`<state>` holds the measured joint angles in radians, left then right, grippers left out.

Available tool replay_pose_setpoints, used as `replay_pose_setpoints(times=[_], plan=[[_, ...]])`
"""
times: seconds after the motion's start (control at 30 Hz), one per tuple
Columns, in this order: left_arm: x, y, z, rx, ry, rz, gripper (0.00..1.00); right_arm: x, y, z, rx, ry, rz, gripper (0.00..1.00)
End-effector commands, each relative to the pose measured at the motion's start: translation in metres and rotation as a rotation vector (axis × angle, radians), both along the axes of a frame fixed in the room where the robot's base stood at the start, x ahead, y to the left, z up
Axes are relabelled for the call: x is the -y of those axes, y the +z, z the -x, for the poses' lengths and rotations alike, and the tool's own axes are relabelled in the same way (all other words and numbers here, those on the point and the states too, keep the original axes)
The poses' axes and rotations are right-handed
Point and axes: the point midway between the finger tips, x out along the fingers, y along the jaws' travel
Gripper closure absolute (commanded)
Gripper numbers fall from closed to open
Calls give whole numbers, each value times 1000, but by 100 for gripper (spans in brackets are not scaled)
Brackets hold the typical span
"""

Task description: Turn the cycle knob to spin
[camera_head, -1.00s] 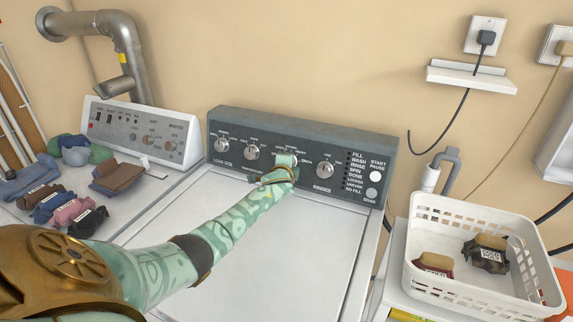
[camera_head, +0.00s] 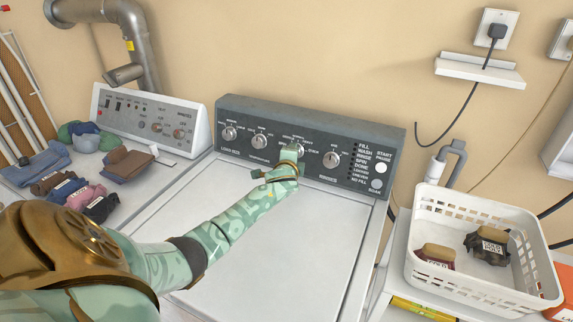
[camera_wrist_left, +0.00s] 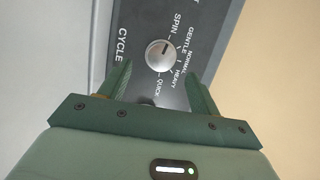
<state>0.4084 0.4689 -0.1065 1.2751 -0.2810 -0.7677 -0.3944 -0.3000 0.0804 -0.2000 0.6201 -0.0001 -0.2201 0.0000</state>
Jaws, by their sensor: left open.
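The cycle knob (camera_wrist_left: 159,55) is a round silver dial on the washer's dark control panel (camera_wrist_left: 195,25), seen in the left wrist view. SPIN, GENTLE, NORMAL, HEAVY and QUICK are printed around it. A short dark mark shows on its face; I cannot tell for sure which label it points to. My left gripper (camera_wrist_left: 159,68) is open, with one finger on each side of the knob's near edge; contact is not visible. In the head view my left gripper (camera_head: 296,153) reaches the panel and hides most of this knob. My right gripper is not in view.
Other knobs (camera_head: 259,141) sit left of my gripper and one (camera_head: 331,159) sits close on its right. The washer lid (camera_head: 265,240) is clear below my arm. A white basket (camera_head: 480,285) stands at right; folded clothes (camera_head: 125,163) lie on the left machine.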

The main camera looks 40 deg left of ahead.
Motion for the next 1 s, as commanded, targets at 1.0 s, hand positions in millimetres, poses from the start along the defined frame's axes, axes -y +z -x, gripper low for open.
replay_pose_setpoints(times=[1.0], plan=[[63, 36, 93, -1, 1, 2, 37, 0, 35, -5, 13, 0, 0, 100]])
